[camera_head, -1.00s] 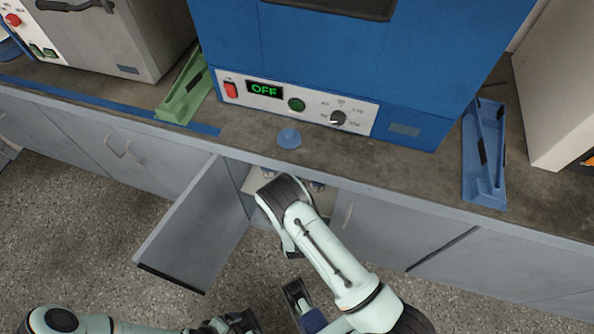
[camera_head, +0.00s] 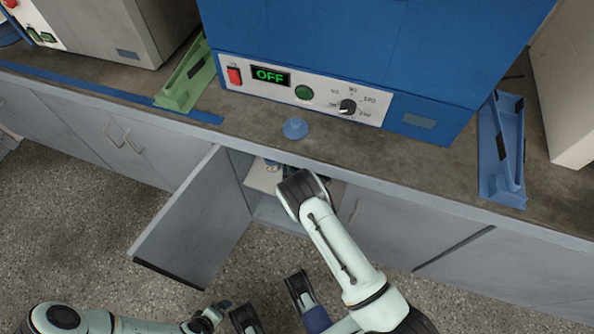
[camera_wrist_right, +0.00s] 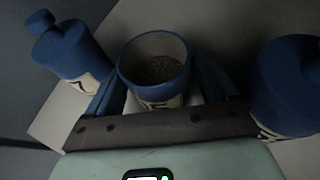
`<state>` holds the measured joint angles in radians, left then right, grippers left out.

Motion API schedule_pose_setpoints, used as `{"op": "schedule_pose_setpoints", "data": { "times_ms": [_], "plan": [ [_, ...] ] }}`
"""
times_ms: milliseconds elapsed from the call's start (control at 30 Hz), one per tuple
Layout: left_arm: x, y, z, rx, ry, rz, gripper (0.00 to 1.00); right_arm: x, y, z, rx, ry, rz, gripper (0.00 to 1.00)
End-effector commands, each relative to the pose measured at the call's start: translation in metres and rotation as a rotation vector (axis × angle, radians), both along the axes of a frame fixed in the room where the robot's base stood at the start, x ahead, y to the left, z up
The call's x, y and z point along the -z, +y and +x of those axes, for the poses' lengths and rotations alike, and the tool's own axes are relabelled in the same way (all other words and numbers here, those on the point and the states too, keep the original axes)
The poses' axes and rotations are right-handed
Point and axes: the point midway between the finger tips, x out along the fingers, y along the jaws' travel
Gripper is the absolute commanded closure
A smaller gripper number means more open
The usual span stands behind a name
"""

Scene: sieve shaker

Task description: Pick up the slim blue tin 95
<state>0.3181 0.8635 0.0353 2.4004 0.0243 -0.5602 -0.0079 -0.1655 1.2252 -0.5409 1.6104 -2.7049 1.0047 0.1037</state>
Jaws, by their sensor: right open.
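Three blue tins stand on a pale shelf in the right wrist view. The middle tin (camera_wrist_right: 155,70) is open-topped with dark grains inside and a pale label, mostly hidden. The left tin (camera_wrist_right: 75,48) has a narrower top and a pale label. The right tin (camera_wrist_right: 288,85) looks wider and is cut off by the frame. I cannot read 95 on any label. My right gripper (camera_wrist_right: 160,88) is open, its fingers either side of the middle tin; contact is unclear. In the head view my arm hides it. My left gripper (camera_head: 271,303) looks open and empty above the floor.
The open cabinet door (camera_head: 190,220) stands left of my right arm, and the counter edge (camera_head: 340,175) runs above it. On the counter are a blue machine (camera_head: 300,50) reading OFF, a green holder (camera_head: 185,82), a blue holder (camera_head: 500,150) and a small blue dish (camera_head: 294,129).

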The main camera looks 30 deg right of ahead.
Motion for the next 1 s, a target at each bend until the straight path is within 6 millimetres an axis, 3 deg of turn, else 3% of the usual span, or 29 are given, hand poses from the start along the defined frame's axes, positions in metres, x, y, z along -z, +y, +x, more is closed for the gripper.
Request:
{"op": "schedule_pose_setpoints", "data": {
  "times_ms": [100, 367, 533, 567, 1000],
  "plan": [
    [0.007, 0.004, 0.008, -0.009, -0.02, 0.01, 0.06, 0.006, -0.006, 0.01, 0.001, -0.001, -0.001, 0.13],
    [0.006, 0.005, 0.01, -0.01, -0.025, 0.013, 0.06, 0.006, -0.007, 0.013, 0.001, 0.001, -0.001, 0.13],
    [0.006, 0.005, 0.009, -0.01, -0.024, 0.012, 0.06, 0.006, -0.007, 0.013, 0.001, 0.001, -0.001, 0.65],
    [0.006, 0.005, 0.009, -0.01, -0.024, 0.012, 0.06, 0.006, -0.007, 0.013, 0.001, 0.001, -0.001, 0.71],
    [0.002, 0.002, 0.005, -0.006, -0.014, 0.007, 0.06, -0.004, -0.007, 0.013, 0.001, -0.002, 0.0, 0.71]
  ]
}}
